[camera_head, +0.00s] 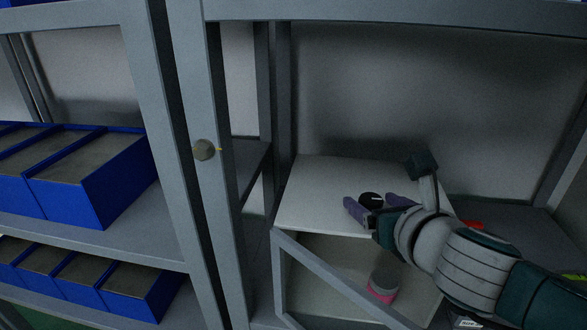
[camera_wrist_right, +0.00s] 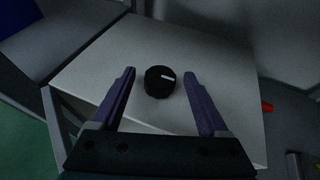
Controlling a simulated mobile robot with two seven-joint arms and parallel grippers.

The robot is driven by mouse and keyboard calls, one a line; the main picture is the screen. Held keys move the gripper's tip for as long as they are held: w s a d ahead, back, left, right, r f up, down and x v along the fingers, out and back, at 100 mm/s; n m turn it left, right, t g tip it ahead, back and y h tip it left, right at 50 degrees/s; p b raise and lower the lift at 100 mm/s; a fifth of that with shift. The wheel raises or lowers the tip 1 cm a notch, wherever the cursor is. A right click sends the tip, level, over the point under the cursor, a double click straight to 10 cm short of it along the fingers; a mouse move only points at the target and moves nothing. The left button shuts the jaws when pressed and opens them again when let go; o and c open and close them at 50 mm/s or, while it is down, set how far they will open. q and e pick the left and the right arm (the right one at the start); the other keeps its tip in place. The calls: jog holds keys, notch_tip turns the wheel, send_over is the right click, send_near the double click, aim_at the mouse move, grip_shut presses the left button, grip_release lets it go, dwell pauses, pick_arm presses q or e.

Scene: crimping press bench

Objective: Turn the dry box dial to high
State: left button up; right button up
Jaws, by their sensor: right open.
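The dry box (camera_head: 315,195) is a pale box on the shelf, with a grey-framed front (camera_head: 335,275). Its dial (camera_head: 371,198) is a black round knob on the top face; it also shows in the right wrist view (camera_wrist_right: 159,84). A white mark on the dial points right in the wrist view. My right gripper (camera_head: 370,204) is open, with its purple fingers on either side of the dial. In the wrist view (camera_wrist_right: 158,74) gaps show between the dial and both fingers. I cannot tell the fingertips' height above the top face. My left gripper is not in view.
A pink-based jar (camera_head: 382,282) stands inside the dry box. A red object (camera_head: 472,225) lies right of the box, partly behind my arm. Blue bins (camera_head: 110,190) fill the left shelves.

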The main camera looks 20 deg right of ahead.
jog(key=shift+c, duration=0.4)
grip_shut()
jog(key=shift+d, duration=0.1)
